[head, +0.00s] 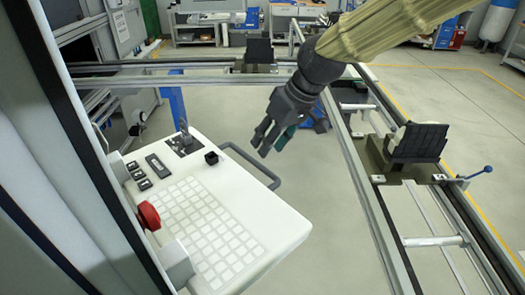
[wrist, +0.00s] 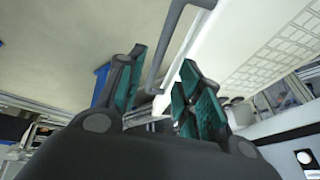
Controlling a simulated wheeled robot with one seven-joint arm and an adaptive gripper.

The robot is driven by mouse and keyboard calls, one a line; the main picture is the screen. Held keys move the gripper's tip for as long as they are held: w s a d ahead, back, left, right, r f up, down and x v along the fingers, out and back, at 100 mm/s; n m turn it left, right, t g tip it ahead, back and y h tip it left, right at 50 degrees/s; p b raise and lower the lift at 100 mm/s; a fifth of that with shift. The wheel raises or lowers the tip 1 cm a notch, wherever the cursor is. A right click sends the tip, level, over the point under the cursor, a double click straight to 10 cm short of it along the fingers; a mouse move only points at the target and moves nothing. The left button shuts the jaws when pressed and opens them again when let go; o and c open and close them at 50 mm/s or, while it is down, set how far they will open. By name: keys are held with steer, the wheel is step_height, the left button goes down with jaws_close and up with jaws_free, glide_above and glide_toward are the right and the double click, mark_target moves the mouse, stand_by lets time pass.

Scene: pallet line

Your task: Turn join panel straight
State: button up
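The join panel (head: 235,190) is a white slanted console with a keypad, buttons, a small lever and a red knob, at the left of the head view. It sits turned at an angle to the rails. A grey bar handle (head: 262,168) runs along its far right edge. In the wrist view, the handle (wrist: 158,68) shows between and beyond my fingers, with the panel's keypad face (wrist: 265,45) at upper right. My gripper (head: 272,142) is open and empty, its teal-padded fingers apart, just beyond the handle. I cannot tell whether it touches the handle.
A metal rail frame (head: 365,190) runs along the right, with a black pallet fixture (head: 418,142) on it and a blue-knobbed lever (head: 480,172). A cross rail (head: 190,80) lies behind the panel. A grey cabinet (head: 60,150) stands close at left. The floor beyond the handle is clear.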

steer(key=shift+v, duration=2.65)
